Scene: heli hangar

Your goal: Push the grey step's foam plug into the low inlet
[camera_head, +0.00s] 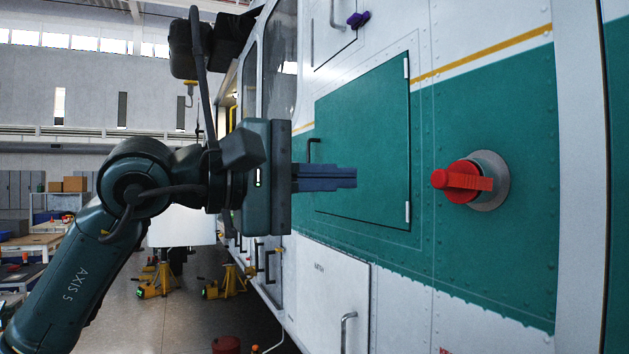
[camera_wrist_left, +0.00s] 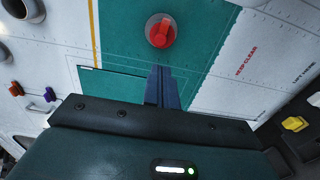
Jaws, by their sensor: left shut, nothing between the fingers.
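A red plug (camera_head: 463,181) with a bar-like handle sits in a round grey inlet ring (camera_head: 491,180) on the green hull side. Its handle sticks out from the ring; how deep it is seated I cannot tell. The same red plug shows at the top of the left wrist view (camera_wrist_left: 161,32). My left gripper (camera_head: 354,177) is shut and empty, its blue fingers in front of the green door panel, left of the plug and apart from it. The fingers point toward the plug's side in the left wrist view (camera_wrist_left: 162,70). I cannot make out a grey step. My right gripper is out of view.
A green door panel (camera_head: 362,140) lies behind the fingers, and a white hatch with a handle (camera_head: 333,300) is below. A purple knob (camera_head: 358,19) sits above. Yellow stands (camera_head: 155,282) are on the floor. A yellow object (camera_wrist_left: 294,123) lies at the left wrist view's right edge.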

